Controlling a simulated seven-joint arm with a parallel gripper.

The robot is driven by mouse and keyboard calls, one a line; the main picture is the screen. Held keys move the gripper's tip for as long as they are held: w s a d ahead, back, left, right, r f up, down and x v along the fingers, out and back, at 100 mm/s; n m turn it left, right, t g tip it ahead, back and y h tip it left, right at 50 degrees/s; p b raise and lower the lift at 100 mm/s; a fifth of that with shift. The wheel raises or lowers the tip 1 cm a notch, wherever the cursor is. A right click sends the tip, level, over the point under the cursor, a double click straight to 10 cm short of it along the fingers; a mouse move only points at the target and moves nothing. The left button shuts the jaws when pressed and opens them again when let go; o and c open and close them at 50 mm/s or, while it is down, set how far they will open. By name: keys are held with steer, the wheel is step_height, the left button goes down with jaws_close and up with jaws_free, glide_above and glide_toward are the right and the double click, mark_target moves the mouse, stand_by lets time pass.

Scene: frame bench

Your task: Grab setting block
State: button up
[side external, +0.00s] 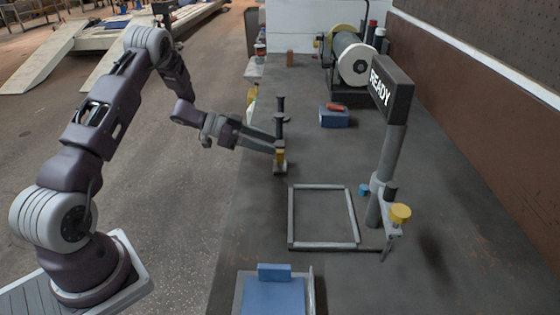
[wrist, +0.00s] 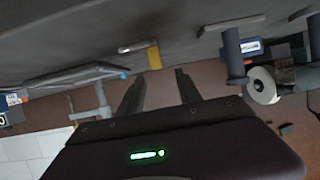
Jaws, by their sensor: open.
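A small grey block with a yellow band (side external: 280,157), which looks like the setting block, sits on the bench near its left edge in the side view. In the wrist view the block (wrist: 154,56) lies just beyond the fingertips, its grey end to the left. My gripper (side external: 273,144) is open, with its fingers reaching right toward the block. In the wrist view the gripper (wrist: 160,76) has empty space between its fingers. Whether a finger touches the block is unclear.
A grey square frame (side external: 290,218) lies in front, beside a post with a READY sign (side external: 391,90). A blue box (side external: 334,117) and a roller machine (side external: 357,62) are farther back. A blue pad (side external: 272,298) is at the near end.

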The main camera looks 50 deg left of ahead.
mark_target(290, 163)
steer(key=x, duration=0.4)
steer(key=f+x, duration=0.1)
steer(key=x, duration=0.2)
steer(key=shift+d+f, duration=0.1)
steer(key=shift+d, duration=0.1)
jaws_close()
